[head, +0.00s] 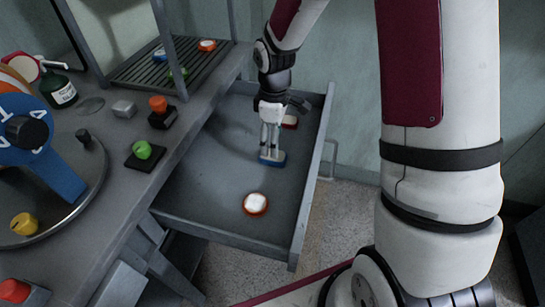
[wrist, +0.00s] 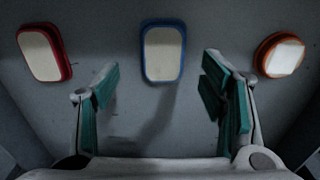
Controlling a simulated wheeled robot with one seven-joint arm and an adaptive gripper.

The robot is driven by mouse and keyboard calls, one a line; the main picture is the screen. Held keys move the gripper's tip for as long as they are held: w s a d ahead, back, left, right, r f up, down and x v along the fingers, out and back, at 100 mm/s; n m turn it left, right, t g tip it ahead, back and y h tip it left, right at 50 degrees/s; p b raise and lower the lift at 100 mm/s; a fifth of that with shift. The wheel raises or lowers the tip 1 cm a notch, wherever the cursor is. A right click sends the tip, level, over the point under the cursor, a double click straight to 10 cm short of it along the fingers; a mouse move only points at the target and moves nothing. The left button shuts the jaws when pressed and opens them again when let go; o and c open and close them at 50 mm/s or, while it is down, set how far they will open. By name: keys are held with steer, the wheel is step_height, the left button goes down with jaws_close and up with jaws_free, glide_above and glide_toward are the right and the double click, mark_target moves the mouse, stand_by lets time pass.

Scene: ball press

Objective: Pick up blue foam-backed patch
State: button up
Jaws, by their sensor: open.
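The blue foam-backed patch (head: 272,158) lies in the open drawer, below my gripper in the head view. In the wrist view the patch (wrist: 163,52) is a rounded rectangle with a pale face and a blue rim, centred between and beyond the fingers. My gripper (head: 269,146) is open and points down into the drawer; its teal-padded fingers (wrist: 165,100) stand apart with nothing between them. In the head view the fingertips overlap the patch, so I cannot tell the exact gap there.
A red-rimmed patch (wrist: 45,52) and an orange-rimmed patch (wrist: 280,54) lie to either side. The drawer's side wall (head: 313,175) bounds the space. The bench carries a green button (head: 142,149), an orange button (head: 158,104) and a blue lever (head: 48,170). The drawer floor's left part is clear.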

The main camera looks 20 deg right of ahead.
steer(key=f, duration=0.1)
steer(key=f+b, duration=0.1)
steer(key=f, duration=0.3)
steer(key=shift+s+d+b, duration=0.1)
steer(key=shift+s+b, duration=0.15)
steer(key=shift+b, duration=0.05)
steer(key=c, duration=1)
